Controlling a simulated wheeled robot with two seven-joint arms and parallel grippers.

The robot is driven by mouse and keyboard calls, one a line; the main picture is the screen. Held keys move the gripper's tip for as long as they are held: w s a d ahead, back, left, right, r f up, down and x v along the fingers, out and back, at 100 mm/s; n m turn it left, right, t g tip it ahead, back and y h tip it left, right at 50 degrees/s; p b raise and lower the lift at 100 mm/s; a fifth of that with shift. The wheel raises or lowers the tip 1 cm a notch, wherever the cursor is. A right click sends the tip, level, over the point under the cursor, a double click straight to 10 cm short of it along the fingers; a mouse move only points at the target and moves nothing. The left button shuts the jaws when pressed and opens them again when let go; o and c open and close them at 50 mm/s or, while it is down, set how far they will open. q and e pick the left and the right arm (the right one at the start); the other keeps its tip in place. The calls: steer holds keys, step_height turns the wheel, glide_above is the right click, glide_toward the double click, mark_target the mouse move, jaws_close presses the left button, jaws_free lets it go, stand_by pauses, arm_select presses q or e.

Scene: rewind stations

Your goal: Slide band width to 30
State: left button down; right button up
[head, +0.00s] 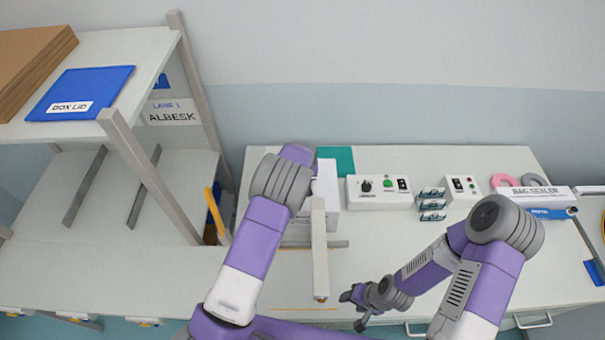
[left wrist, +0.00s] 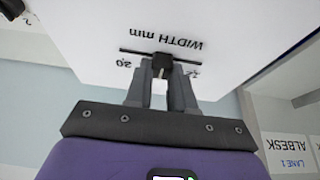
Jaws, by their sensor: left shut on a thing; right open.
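The band width slider shows in the left wrist view as a dark slot (left wrist: 135,51) in a white panel, under upside-down "WIDTH mm" lettering (left wrist: 172,36). My left gripper (left wrist: 160,72) is shut on the small dark slider knob (left wrist: 161,61), near the slot's middle. A number at the slot's left end looks like 20 or 30. The one at the right end is partly covered by a finger. In the head view the white machine (head: 327,187) stands behind my left arm, which hides the slider and left fingertips. My right gripper (head: 357,306) is open and empty over the front table edge.
A control box (head: 379,192) with a knob and buttons stands right of the machine, with a smaller box (head: 462,187) beyond it. A bag sealer (head: 535,193) is at the far right. A shelf (head: 110,52) with a post stands left. The table's middle front is mostly clear.

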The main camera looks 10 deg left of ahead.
mark_target(317, 180)
arm_select(q)
steer(key=d+b, duration=0.1)
steer(key=d, duration=0.1)
steer(key=w+d, duration=0.1)
steer(key=d, duration=0.1)
steer(key=shift+d+b, duration=0.35)
arm_select(e)
steer(key=shift+f, duration=0.8)
arm_select(q)
steer(key=shift+d, duration=0.15)
arm_select(e)
steer(key=shift+a, duration=0.1)
arm_select(q)
steer(key=c, duration=1)
jaws_free()
steer(key=shift+o, duration=0.2)
